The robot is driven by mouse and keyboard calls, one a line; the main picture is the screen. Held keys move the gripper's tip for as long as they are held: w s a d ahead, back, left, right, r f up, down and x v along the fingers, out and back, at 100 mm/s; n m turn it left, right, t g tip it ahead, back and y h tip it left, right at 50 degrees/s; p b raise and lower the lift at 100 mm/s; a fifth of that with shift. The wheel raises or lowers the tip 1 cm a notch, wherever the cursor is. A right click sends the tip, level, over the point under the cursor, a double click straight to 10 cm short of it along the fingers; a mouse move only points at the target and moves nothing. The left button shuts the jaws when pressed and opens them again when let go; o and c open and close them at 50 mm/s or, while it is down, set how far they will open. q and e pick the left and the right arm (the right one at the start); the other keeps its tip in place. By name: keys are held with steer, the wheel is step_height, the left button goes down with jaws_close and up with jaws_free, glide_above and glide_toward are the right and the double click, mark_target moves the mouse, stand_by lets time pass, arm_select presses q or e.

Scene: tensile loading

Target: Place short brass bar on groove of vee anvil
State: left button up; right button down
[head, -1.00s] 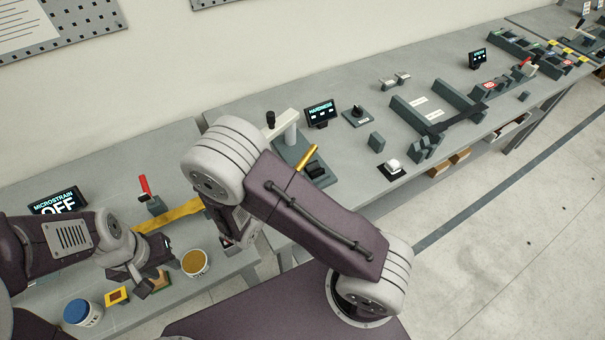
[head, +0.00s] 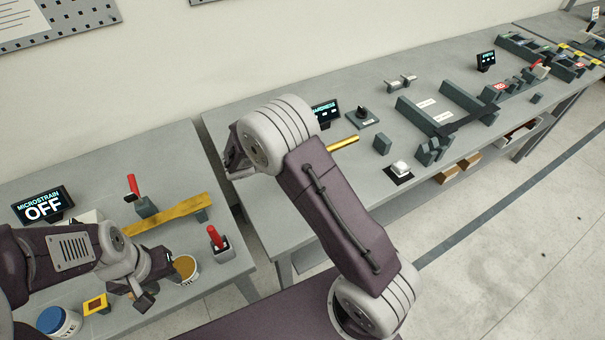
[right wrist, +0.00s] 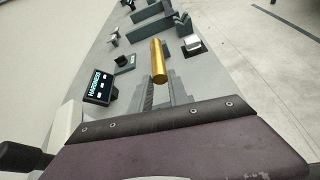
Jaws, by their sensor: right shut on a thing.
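The short brass bar (head: 342,143) shows to the right of my right arm, its left end hidden behind it. In the right wrist view the bar (right wrist: 158,62) points away from me, over the grey bench, with two grey finger-like parts by its near end. My right gripper (right wrist: 160,86) is shut on it; the arm hides this gripper in the head view. A grey notched block (head: 433,151) stands further right; I cannot tell whether it is the vee anvil. The hardness stand is mostly hidden by my arm. My left gripper (head: 153,282) looks open and empty beside a tub.
The hardness display (head: 325,112) stands behind the arm. A grey block (head: 382,144) and a white knob on a dark base (head: 400,168) are on the bench to the right.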

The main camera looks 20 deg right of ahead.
steer(key=a+f, duration=0.2)
steer(key=w+a+f, duration=0.1)
steer(key=a+f, duration=0.4)
steer(key=f, duration=0.1)
steer(key=shift+w+a+f+p, duration=0.15)
steer(key=shift+f+p, duration=0.1)
steer(key=shift+p, duration=0.15)
steer(key=shift+f, duration=0.1)
steer(key=c, duration=1.3)
jaws_free()
steer(key=shift+o, duration=0.2)
